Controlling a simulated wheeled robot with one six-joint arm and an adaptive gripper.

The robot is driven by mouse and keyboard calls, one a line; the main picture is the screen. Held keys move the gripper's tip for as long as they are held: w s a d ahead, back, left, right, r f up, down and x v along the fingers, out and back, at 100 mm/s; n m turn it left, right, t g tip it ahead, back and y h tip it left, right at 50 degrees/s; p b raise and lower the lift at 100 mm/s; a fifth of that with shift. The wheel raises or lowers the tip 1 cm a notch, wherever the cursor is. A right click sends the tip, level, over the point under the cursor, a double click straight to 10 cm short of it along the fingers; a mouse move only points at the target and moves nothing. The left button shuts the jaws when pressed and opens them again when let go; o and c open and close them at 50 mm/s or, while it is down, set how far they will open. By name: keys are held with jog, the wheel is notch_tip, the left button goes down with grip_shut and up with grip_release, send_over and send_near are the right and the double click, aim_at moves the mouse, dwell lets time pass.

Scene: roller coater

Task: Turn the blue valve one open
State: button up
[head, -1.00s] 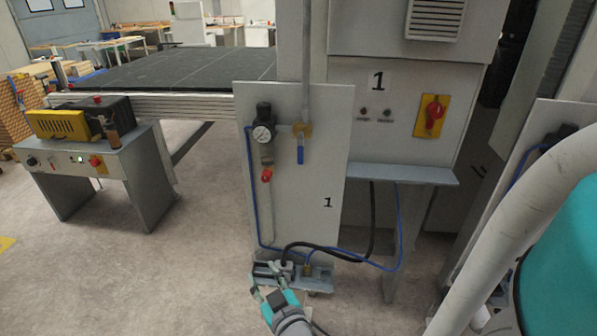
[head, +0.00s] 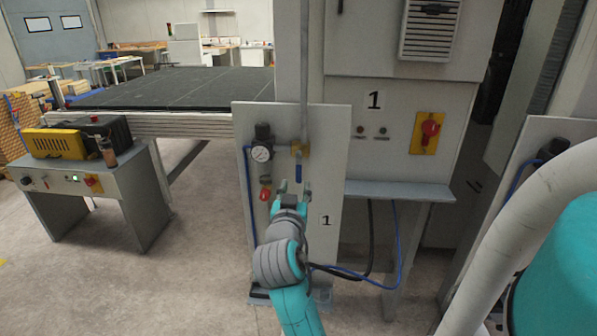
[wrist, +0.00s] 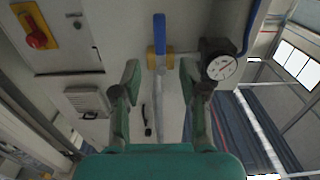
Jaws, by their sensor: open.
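The blue valve handle (head: 298,172) hangs straight down from its brass body (head: 300,149) on the grey panel marked 1. In the wrist view the blue handle (wrist: 159,33) points up from the brass body (wrist: 153,56), in line with the grey pipe. My gripper (head: 291,187) is just below the handle in the head view. In the wrist view my gripper (wrist: 156,72) is open, with one finger on each side of the valve's line. Nothing is between the fingers except the view of the pipe and panel behind. I cannot tell any contact with the handle.
A pressure gauge (head: 261,153) with a red knob (head: 265,194) below it is close left of the valve. A red and yellow switch (head: 429,129) is on the cabinet at right. A grey ledge (head: 400,190) juts out right of the panel.

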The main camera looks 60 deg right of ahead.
aim_at(299, 172)
jog(key=x, duration=0.9)
jog(key=shift+w+d, duration=0.1)
grip_shut()
